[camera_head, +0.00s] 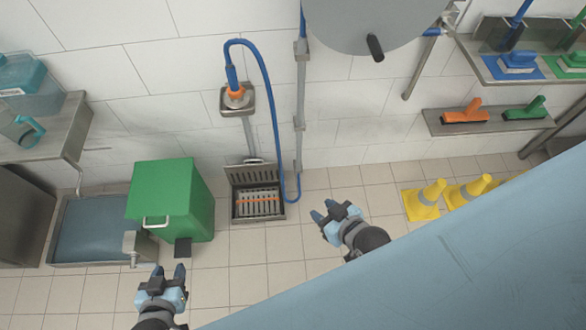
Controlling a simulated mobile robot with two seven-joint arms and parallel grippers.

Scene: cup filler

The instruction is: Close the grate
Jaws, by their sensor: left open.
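The floor drain (236,208) is a dark square metal box set against the wall. Its grate (252,176) stands tilted up at the back edge, leaning toward the wall, so the drain is open. Inside the drain a slatted insert with an orange strip (258,201) shows. My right gripper (324,209) is to the right of the drain, apart from it, open and empty. My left gripper (168,271) is in front and to the left of the drain, below the green bin, open and empty.
A green bin (170,196) with a black pedal stands left of the drain. A blue hose (270,110) hangs down to the drain's right side. The tiled floor before the drain is clear. A blue surface (460,250) covers the lower right.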

